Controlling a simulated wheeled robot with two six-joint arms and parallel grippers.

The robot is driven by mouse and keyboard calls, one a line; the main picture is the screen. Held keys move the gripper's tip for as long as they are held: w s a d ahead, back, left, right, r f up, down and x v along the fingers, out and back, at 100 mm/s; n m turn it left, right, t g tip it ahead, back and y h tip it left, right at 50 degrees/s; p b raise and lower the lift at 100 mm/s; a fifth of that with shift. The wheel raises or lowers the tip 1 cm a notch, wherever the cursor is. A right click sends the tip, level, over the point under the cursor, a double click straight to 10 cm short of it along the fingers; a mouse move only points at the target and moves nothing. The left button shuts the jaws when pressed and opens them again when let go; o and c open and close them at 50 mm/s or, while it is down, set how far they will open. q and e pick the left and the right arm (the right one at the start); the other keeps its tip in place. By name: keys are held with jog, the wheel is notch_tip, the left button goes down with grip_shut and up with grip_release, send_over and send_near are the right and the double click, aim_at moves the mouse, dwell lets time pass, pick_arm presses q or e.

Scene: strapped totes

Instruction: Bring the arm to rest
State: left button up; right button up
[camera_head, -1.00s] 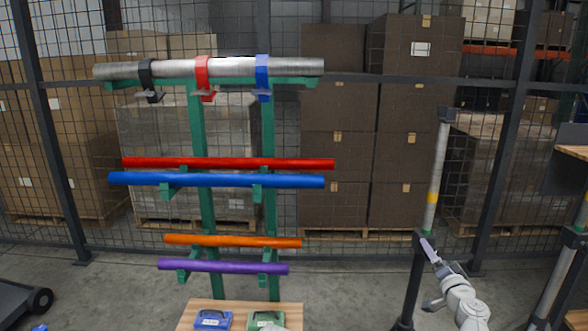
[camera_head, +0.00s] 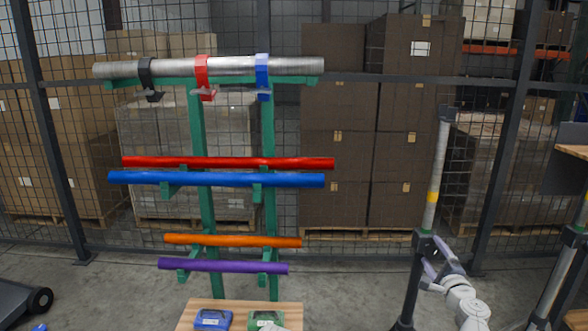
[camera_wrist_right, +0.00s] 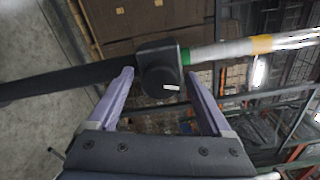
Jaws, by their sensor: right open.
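My right gripper (camera_head: 435,258) is at the lower right, beside the black clamp joint (camera_head: 423,240) of an upright stand. Its two pale purple fingers are spread with nothing held. In the right wrist view the fingers of my right gripper (camera_wrist_right: 162,88) stand apart, and the black joint (camera_wrist_right: 158,70) with its round knob shows between and beyond their tips. I cannot tell whether a finger touches the joint. The stand's grey tube (camera_head: 438,160) with a yellow band rises above the joint. My left gripper is not in view.
A green rack (camera_head: 202,125) holds a strapped grey pipe (camera_head: 230,66) and red, blue, orange and purple bars. A wooden table (camera_head: 190,316) carries a blue case (camera_head: 213,319) and a green case (camera_head: 265,319). Another stand (camera_head: 562,265) is at the far right. Mesh fence stands behind.

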jog(key=m, duration=0.4)
jog(key=shift+a, duration=0.1)
dwell(0.5)
